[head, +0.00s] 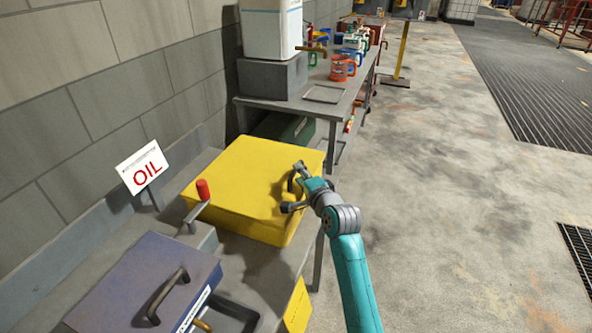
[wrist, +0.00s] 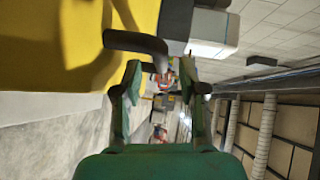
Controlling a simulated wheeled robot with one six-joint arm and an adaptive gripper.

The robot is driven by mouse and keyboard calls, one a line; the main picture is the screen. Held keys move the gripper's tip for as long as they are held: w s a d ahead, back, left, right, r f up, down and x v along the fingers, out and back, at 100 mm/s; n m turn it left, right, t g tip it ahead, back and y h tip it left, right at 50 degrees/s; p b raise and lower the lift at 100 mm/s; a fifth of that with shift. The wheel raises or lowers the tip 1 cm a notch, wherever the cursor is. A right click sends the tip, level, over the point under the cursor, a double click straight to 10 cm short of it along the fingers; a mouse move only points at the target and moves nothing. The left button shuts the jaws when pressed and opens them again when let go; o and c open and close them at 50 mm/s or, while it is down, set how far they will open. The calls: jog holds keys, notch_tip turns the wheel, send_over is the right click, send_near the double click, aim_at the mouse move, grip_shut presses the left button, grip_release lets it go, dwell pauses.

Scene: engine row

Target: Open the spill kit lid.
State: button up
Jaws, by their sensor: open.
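The yellow box (head: 250,180), which looks like the spill kit, sits on the grey bench with its flat lid down. It also fills the upper left of the wrist view (wrist: 40,35). A dark handle (wrist: 135,42) stands out from the box, just ahead of the left finger in the wrist view. My gripper (head: 296,187) is at the box's right side, by the handle. I cannot tell whether a finger touches the handle.
A blue-grey box (head: 150,275) with a dark handle, a red-knobbed lever (head: 203,190) and an OIL sign (head: 143,166) stand nearby on the left. A further bench holds a white container (head: 272,28) and orange mugs (head: 342,67).

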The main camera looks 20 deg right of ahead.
jog(key=shift+x, duration=1.85)
grip_shut()
